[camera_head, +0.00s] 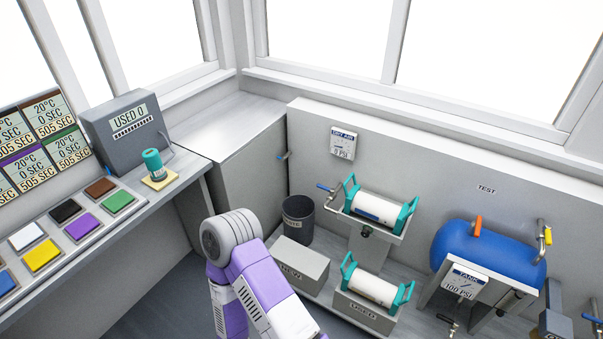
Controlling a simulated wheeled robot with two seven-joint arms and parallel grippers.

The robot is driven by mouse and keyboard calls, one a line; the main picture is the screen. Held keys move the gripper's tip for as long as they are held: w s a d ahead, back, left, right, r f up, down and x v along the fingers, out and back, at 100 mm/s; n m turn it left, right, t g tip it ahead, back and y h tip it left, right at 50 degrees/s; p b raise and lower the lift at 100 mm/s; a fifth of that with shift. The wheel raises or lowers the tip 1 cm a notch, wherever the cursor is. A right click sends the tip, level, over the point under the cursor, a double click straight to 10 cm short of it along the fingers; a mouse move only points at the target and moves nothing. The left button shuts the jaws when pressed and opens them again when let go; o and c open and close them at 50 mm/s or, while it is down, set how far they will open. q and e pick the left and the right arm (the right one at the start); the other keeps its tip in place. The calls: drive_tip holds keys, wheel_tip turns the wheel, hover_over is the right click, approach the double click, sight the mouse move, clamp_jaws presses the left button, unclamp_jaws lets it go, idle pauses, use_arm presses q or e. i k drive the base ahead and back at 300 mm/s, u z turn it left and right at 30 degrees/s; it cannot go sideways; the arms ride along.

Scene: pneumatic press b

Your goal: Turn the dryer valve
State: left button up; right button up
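Which part is the dryer valve is not labelled clearly. A small valve with a blue handle (326,187) sticks out at the left of the upper white cylinder (375,208), which has teal end frames and rests on a wall bracket. Above it a gauge marked DRY AIR (343,143) reads 0 PSI. Another small blue handle (284,156) is on the grey cabinet side. One of my purple and white arms rises from the bottom centre, left of these. Neither gripper shows in the view.
A second white cylinder (372,289) sits in a box below. A dark bin (298,218) and a grey box (300,262) stand left of it. A blue tank (484,250) with orange (478,226) and yellow (548,236) handles reads 100 PSI. A button console (150,205) is at left.

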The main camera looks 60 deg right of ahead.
sight(332, 191)
drive_tip(key=z, duration=0.7)
drive_tip(key=i, duration=1.4)
drive_tip(key=z, duration=1.75)
drive_tip(key=i, duration=0.95)
drive_tip(key=z, duration=0.15)
